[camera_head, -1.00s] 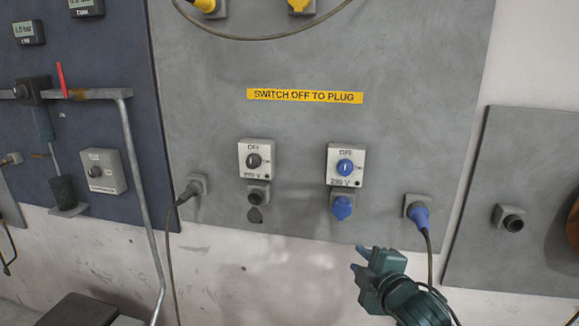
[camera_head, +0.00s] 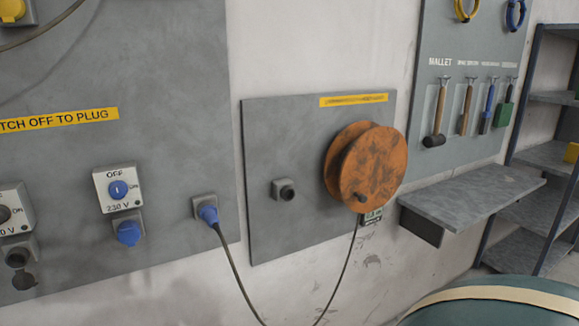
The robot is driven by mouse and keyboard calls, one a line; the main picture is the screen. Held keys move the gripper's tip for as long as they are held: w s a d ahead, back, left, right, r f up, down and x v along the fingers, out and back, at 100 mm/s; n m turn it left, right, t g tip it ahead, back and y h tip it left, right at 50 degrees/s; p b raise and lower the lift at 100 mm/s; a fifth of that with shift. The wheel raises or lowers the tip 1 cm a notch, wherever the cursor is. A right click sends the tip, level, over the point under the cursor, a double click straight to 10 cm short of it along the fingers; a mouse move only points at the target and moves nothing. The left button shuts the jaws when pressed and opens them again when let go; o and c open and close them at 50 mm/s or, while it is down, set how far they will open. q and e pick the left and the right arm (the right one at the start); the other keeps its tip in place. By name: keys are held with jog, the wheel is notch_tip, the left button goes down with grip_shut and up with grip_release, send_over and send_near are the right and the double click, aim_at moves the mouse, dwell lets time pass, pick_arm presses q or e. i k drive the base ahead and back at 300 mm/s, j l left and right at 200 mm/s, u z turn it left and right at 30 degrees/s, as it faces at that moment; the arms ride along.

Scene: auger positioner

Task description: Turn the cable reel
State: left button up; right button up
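The cable reel (camera_head: 372,168) is an orange, worn round drum mounted on a grey wall panel (camera_head: 262,225), right of the middle of the head view. A small dark knob (camera_head: 360,197) shows low on its face. A dark cable (camera_head: 338,285) hangs from the reel and loops down out of the picture, apparently joining the cable from the blue plug (camera_head: 208,213) on the left panel. Neither of my grippers shows in this view.
A dark round socket (camera_head: 285,191) is left of the reel. A grey shelf (camera_head: 470,205) juts out to its right, below a tool board with a mallet (camera_head: 435,125). A rounded green object with a cream band (camera_head: 500,305) fills the lower right corner.

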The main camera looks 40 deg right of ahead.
aim_at(373, 170)
jog(key=z, duration=2)
